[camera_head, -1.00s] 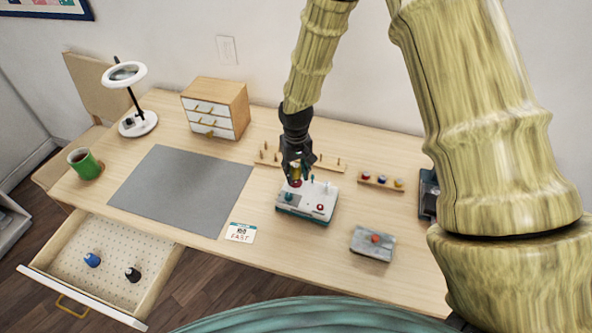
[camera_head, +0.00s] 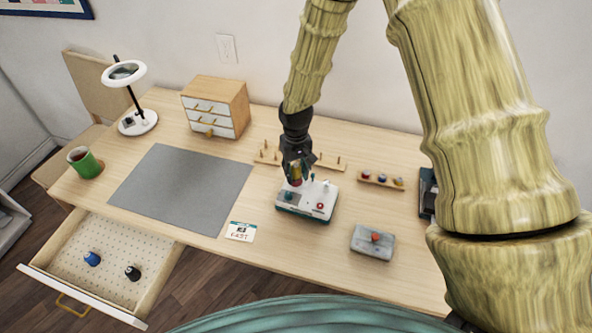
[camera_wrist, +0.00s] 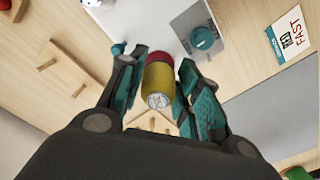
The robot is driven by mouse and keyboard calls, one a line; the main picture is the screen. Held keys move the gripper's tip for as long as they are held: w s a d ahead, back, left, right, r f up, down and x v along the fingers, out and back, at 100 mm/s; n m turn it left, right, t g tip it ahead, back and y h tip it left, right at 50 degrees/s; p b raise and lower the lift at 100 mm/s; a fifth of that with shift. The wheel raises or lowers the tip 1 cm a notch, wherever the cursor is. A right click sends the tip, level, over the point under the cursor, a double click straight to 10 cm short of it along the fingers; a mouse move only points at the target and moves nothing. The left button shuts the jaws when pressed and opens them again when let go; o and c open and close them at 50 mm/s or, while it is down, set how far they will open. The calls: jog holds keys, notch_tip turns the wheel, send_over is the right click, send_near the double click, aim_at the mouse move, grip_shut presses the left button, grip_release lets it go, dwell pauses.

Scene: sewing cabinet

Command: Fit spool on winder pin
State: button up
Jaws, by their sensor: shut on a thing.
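My gripper (camera_head: 296,172) is over the back left part of the white winder (camera_head: 318,194) with the teal base. Its teal fingers are shut on a yellow spool (camera_wrist: 158,82), which also shows between the fingers in the head view (camera_head: 295,174). A dark red part (camera_wrist: 160,59) shows at the spool's far end in the wrist view; I cannot tell if it belongs to the spool. The winder pin under the spool is hidden, so I cannot tell whether the spool is around it. A teal knob (camera_wrist: 202,38) is on the winder beside the gripper.
A wooden peg rack (camera_head: 331,162) stands behind the winder. A small rack of colored spools (camera_head: 381,179) and a grey block (camera_head: 373,243) are to the right. A card (camera_head: 240,232) and grey mat (camera_head: 180,190) are to the left. The open drawer (camera_head: 105,262) holds two spools.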

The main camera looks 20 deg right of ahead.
jog(key=shift+f+b, duration=0.35)
jog(key=shift+f, duration=0.9)
dwell(2.2)
jog(key=o, duration=0.9)
notch_tip(320, 180, up, 12)
dwell(0.6)
